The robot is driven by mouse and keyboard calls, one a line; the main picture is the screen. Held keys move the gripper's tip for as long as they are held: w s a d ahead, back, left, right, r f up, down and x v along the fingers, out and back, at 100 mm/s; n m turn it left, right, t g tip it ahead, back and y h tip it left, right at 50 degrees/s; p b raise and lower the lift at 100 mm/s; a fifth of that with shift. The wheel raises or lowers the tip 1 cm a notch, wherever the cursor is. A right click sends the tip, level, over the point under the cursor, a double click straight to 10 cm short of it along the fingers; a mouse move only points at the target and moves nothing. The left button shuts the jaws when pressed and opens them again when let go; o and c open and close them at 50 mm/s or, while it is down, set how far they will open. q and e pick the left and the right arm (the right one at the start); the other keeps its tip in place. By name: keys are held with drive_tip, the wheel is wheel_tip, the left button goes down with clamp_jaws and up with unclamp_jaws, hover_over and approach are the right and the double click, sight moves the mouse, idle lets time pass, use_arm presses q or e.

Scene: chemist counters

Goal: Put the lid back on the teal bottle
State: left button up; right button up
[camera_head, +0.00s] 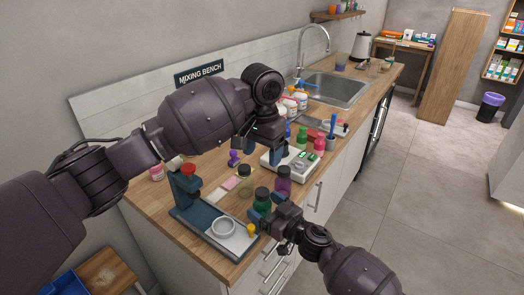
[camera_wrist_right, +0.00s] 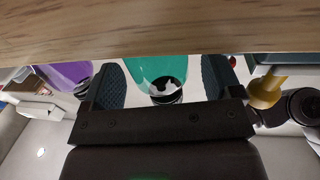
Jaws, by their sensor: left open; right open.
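The teal bottle (camera_head: 262,205) stands on the wooden counter with a dark top; I cannot tell if that is a lid or its neck. My right gripper (camera_head: 267,208) is open at the bottle from the front. In the right wrist view the teal bottle (camera_wrist_right: 160,66) shows between the two spread fingers of my right gripper (camera_wrist_right: 162,82), with a visible gap on the left. My left gripper (camera_head: 263,151) is open above the counter, behind the bottles, and nothing shows between its fingers. I cannot make out a separate lid for certain.
A purple bottle (camera_head: 283,183) stands close behind the teal one, also in the wrist view (camera_wrist_right: 66,73). A dark-topped jar (camera_head: 244,171) is left of it. A blue stand (camera_head: 186,190) with a white dish (camera_head: 223,227) is at front left. A white device (camera_head: 291,162) is behind.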

drive_tip(key=v, duration=0.9)
drive_tip(key=shift+s+d, duration=0.2)
drive_tip(key=shift+d, duration=0.05)
